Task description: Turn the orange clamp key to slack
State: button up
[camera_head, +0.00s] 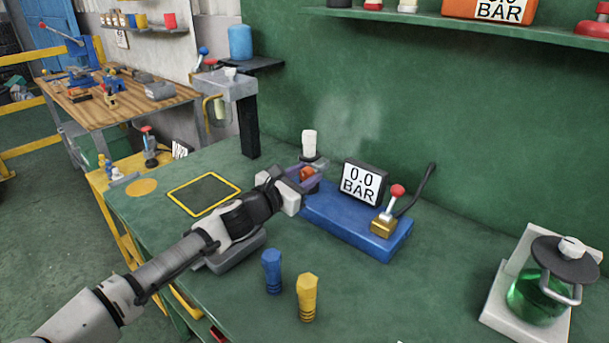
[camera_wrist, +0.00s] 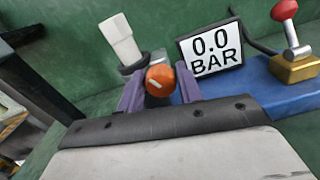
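The orange clamp key (camera_wrist: 160,80) is a rounded knob with a pale slanted mark, at the left end of the blue base (camera_head: 340,221). It shows small in the head view (camera_head: 307,174). My gripper (camera_head: 306,174) reaches it from the front left. Its purple fingers stand on both sides of the key and appear to touch it, with no clear gap in the wrist view. The fingers hide the key's sides and mounting. A white capped fitting (camera_head: 309,144) stands just behind the key, with faint haze to its right. The gauge (camera_head: 362,182) on the base reads 0.0 BAR.
A red-knobbed lever on a brass block (camera_head: 385,222) stands at the base's right end. Blue (camera_head: 272,272) and yellow (camera_head: 306,298) pegs stand in front. A green flask (camera_head: 541,295) is at the right. A yellow-framed square (camera_head: 204,194) lies left, its surface bare.

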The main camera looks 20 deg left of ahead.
jog(key=c, duration=0.5)
jog(key=shift+c, duration=0.2)
jog(key=shift+n, duration=0.4)
jog(key=n+b, duration=0.1)
jog(key=n, duration=0.1)
jog(key=shift+f+n, duration=0.1)
jog(key=shift+n, duration=0.3)
jog(key=n, duration=1.1)
jog(key=shift+a+p, duration=0.1)
jog(key=shift+p, duration=0.25)
jog(key=n+p, duration=0.1)
jog(key=n, duration=0.4)
jog(key=shift+p, duration=0.35)
jog(key=shift+f+n, duration=0.1)
jog(key=shift+n, duration=0.3)
